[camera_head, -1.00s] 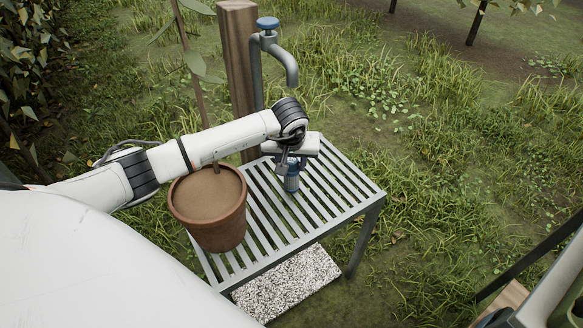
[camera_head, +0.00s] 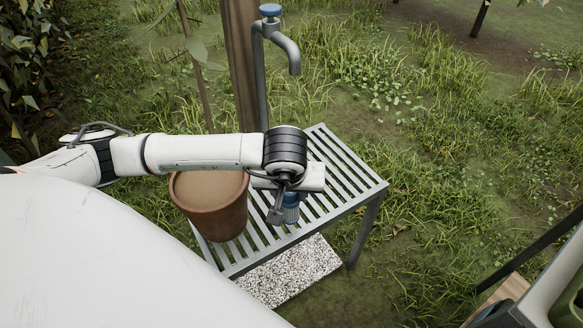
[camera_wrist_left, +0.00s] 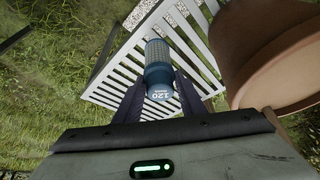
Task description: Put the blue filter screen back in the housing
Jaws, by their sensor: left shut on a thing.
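The blue filter screen (camera_wrist_left: 157,68) is a small cylinder with a grey mesh body and a blue end cap marked 120. My left gripper (camera_wrist_left: 157,100) is shut on its blue cap, one finger on each side, in the left wrist view. In the head view the filter screen (camera_head: 291,208) shows under my left gripper (camera_head: 284,206), over the slatted metal bench (camera_head: 352,180). I cannot tell whether it touches the slats. I cannot make out the housing in these views. My right gripper is not in view.
A terracotta pot (camera_head: 212,222) stands on the bench, left of the gripper, and is close on the right in the wrist view. A tap (camera_head: 277,40) on a wooden post (camera_head: 238,70) rises behind the bench. A speckled slab (camera_head: 290,270) lies below. The bench's right side is clear.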

